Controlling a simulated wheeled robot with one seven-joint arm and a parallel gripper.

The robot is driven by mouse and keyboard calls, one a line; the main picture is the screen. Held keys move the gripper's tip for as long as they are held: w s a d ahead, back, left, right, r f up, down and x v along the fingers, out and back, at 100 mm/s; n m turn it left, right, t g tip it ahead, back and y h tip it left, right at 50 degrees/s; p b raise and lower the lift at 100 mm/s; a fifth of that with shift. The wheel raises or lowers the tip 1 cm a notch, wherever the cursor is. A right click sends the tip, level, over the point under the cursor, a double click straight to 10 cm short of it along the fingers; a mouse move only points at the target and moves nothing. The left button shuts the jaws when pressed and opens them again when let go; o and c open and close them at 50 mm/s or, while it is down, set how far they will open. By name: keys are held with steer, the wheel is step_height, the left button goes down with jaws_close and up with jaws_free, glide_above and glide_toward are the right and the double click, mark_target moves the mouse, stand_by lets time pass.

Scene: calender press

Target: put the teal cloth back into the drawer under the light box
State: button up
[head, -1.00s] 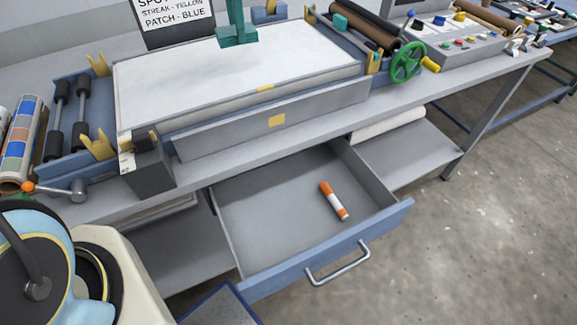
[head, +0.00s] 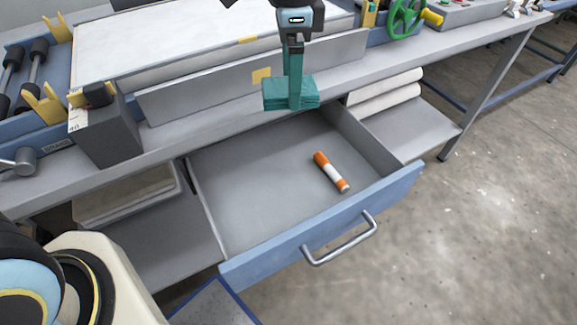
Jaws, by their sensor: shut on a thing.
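The teal cloth (head: 278,95) is a small folded pad, held in my gripper (head: 295,84). My gripper points down and is shut on the cloth. The cloth hangs in the air over the back part of the open drawer (head: 232,207), in front of the light box (head: 150,48). The drawer is pulled out under the bench, with a blue front and a metal handle. An orange and white tube (head: 331,172) lies inside it, toward the right. The rest of the drawer floor is bare.
White rolls (head: 385,95) lie on the shelf right of the drawer. A left shelf (head: 165,235) sits below the bench. A grey block (head: 105,130) stands on the bench's front edge. The drawer's blue front (head: 330,225) stands out over open floor.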

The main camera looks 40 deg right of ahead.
mark_target(290, 178)
step_height(290, 178, down, 23)
steer(key=shift+p, duration=1.25)
steer(key=shift+f, duration=0.1)
steer(key=o, duration=0.9)
steer(key=shift+f, duration=0.1)
steer(key=shift+c, duration=0.2)
steer(key=shift+o, duration=0.9)
steer(key=shift+r, duration=0.25)
step_height(290, 178, up, 12)
steer(key=b, duration=0.2)
